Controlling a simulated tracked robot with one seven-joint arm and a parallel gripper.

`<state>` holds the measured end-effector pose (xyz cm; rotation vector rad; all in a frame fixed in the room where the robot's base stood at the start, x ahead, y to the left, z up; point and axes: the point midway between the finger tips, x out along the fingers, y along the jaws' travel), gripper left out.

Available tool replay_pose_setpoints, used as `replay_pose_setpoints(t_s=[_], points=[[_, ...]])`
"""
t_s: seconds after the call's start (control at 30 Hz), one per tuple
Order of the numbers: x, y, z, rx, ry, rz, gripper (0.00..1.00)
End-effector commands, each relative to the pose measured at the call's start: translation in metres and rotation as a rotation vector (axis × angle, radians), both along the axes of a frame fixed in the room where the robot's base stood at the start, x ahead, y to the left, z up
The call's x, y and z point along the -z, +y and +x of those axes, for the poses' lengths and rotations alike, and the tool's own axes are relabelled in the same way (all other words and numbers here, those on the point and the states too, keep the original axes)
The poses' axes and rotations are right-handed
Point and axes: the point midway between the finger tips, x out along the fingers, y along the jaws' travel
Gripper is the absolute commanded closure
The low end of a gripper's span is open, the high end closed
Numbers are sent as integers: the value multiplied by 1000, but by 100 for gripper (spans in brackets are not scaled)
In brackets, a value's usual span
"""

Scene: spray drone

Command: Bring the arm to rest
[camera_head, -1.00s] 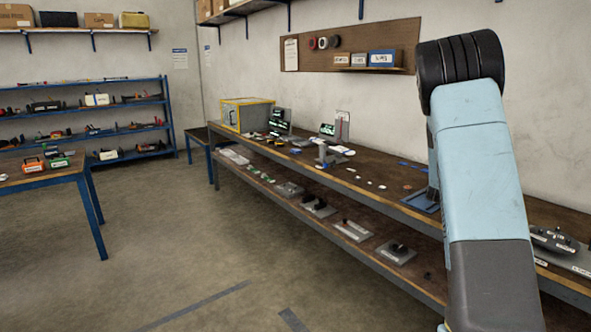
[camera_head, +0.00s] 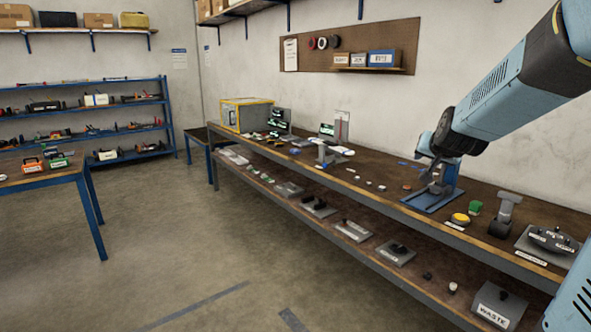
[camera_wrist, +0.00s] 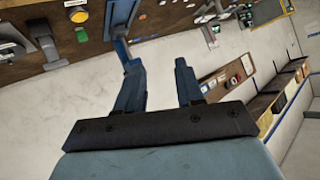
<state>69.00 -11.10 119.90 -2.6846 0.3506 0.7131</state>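My arm (camera_head: 505,90) now reaches in from the upper right over the long workbench, bent down toward the bench. In the head view my gripper is small and partly merges with the stand behind or beside it, so its fingers are hard to make out. In the wrist view my gripper (camera_wrist: 155,62) has two dark blue fingers standing apart, with wall showing between them and nothing held. A blue part (camera_wrist: 121,14) shows just beyond the left finger; I cannot tell whether they touch.
The workbench (camera_head: 400,207) carries a blue-based stand (camera_head: 425,204), a yellow button (camera_head: 460,219), a green block (camera_head: 475,208), a grey post (camera_head: 505,213) and a dark device (camera_head: 553,239) on a plate. A waste box (camera_head: 497,305) sits on the lower shelf.

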Motion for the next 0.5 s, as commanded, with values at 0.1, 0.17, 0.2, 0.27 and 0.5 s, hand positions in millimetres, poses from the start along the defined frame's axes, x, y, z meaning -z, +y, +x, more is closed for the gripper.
replay_pose_setpoints(t_s=[0.1, 0.17, 0.2, 0.27, 0.5], points=[[-6, 26, -38, -77, 65, 5, 63], [-7, 38, -57, -113, 102, 3, 63], [-8, 45, -70, -137, 125, 0, 63], [-7, 56, -90, -172, 163, -7, 63], [0, 90, -176, -292, 318, -57, 63]])
